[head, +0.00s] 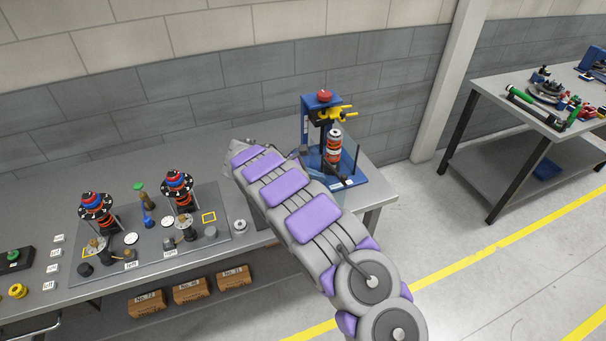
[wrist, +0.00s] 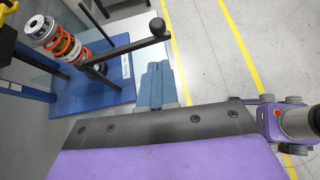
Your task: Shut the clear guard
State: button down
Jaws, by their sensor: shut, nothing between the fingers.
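A blue press fixture (head: 322,105) with a red knob and yellow clamp stands at the table's right end. A coil-over with an orange spring (head: 334,148) stands in it; in the wrist view the coil-over (wrist: 62,45) is at upper left. A dark bar with a round knob (wrist: 157,27) extends over the blue base plate (wrist: 108,97). My arm hides the gripper in the head view.
A grey mat (head: 205,250) with two more coil-overs and small parts lies left of my arm. Boxes (head: 192,290) sit on the lower shelf. A second table (head: 485,95) stands at right. The floor between the tables is clear.

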aim_at(341, 178)
jog(key=d, duration=0.3)
jog(key=w+d+f, duration=0.1)
jog(key=d, duration=0.1)
jog(key=shift+w+d, duration=0.1)
jog(key=shift+d, duration=0.1)
jog(key=shift+a, duration=0.15)
